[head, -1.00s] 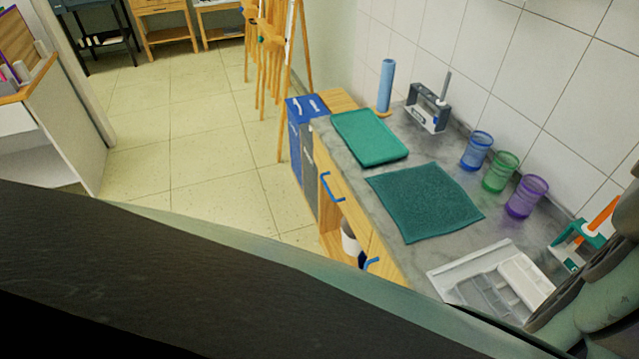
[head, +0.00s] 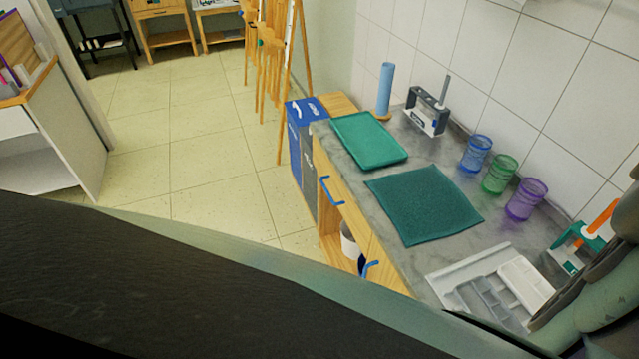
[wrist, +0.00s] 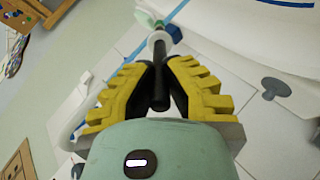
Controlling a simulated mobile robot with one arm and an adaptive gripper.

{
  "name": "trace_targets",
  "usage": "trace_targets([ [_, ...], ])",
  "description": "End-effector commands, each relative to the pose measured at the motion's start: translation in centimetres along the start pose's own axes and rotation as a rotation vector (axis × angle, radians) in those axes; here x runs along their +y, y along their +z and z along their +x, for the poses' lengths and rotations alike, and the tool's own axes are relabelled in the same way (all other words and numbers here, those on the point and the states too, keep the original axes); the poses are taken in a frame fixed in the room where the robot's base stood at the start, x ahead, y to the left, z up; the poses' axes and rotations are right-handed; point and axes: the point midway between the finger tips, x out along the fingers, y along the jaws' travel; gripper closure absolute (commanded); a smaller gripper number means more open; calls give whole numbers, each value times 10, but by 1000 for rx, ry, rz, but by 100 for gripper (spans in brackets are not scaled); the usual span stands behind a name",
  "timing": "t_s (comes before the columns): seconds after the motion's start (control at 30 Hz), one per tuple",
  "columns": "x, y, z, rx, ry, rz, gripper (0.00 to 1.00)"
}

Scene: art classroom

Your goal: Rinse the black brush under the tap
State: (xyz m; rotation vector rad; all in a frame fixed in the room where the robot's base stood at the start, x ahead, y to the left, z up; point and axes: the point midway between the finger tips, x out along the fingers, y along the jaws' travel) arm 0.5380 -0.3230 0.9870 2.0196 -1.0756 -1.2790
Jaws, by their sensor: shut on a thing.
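In the wrist view my gripper (wrist: 159,80), with black pads and yellow ridged fingers, is shut on the dark handle of the black brush (wrist: 158,92). The brush points away from the palm; a white round part (wrist: 159,38) and a pale green-white end show beyond the fingertips. I cannot tell whether the white part belongs to the brush. I cannot make out the tap or running water in any view.
The grey counter holds a teal tray (head: 368,140), a teal mat (head: 424,205), blue (head: 476,153), green (head: 500,175) and purple (head: 526,200) cups, and a white-grey compartment tray (head: 520,283). A grey holder (head: 424,112) and a green holder with an orange handle (head: 602,217) stand near the tiled wall.

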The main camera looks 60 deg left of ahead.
Motion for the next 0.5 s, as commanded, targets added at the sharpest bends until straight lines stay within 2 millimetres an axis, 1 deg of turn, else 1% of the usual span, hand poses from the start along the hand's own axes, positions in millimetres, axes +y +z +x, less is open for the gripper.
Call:
trace_targets([
  [0.27,3,5,0,-1,1,1,100],
  [0.5,3,5,0,-1,1,1,100],
])
